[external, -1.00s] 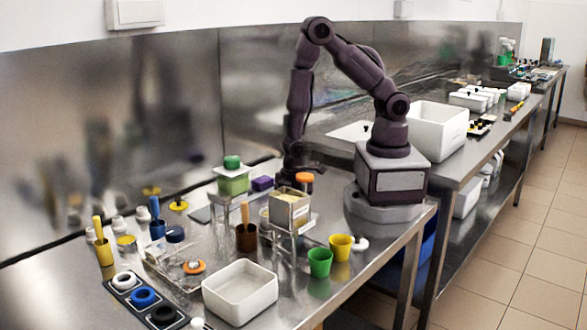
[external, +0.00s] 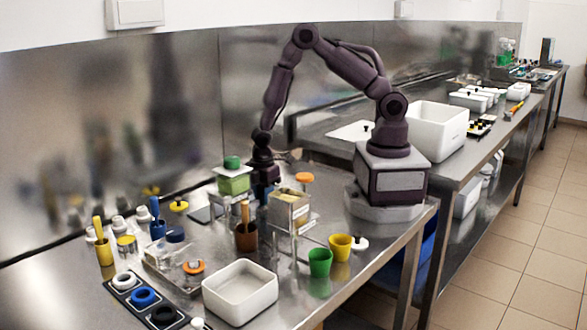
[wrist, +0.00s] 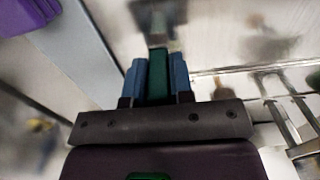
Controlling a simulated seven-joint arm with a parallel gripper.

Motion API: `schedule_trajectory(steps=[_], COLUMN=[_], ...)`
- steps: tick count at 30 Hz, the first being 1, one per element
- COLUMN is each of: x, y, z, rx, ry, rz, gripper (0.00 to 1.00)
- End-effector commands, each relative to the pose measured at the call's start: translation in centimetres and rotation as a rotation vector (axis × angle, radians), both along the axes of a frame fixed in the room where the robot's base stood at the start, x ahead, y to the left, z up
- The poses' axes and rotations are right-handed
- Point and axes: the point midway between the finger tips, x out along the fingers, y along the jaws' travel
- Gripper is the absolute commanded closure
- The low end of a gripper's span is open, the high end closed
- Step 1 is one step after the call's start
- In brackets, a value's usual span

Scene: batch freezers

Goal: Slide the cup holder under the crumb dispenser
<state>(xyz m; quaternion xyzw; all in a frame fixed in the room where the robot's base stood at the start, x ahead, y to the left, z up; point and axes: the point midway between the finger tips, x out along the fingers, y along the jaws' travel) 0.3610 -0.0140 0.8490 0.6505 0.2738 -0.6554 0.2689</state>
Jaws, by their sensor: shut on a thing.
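My gripper (external: 264,182) is low behind the clear dispensers. In the wrist view its blue fingers (wrist: 160,80) are shut on a dark green bar-like part (wrist: 159,88); I cannot tell whether this belongs to the cup holder. One clear box with yellowish, crumb-like contents (external: 289,210) stands raised on a stand, right of my gripper in the external view. Another box with green contents and a green lid (external: 233,180) stands left of it. I cannot tell from the pictures which one is the crumb dispenser. The cup holder cannot be clearly made out.
A purple object (wrist: 28,14) shows at the wrist view's upper left. A brown cup (external: 246,236) stands between the dispensers. A white tray (external: 240,292), a green cup (external: 320,262) and a yellow cup (external: 340,247) are towards the front. A metal frame (wrist: 285,112) is right in the wrist view.

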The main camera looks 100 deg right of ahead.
Motion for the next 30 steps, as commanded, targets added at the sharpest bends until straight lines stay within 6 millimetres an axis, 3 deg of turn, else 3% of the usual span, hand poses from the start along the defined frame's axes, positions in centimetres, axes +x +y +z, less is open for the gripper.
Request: schedule_trajectory(steps=[3,4,7,19,30], x=[0.6,0.6,0.5,0.4,0.4], y=[-0.5,-0.5,-0.5,-0.4,-0.4], z=[0.1,0.1,0.1,1.0,8.7], rx=[-0.006,-0.006,-0.006,-0.005,-0.005], ry=[-0.018,-0.018,-0.016,-0.013,-0.019], rz=[-0.004,-0.004,-0.004,-0.004,-0.005], gripper=[1.00,0.74,0.53,0.53,0.53])
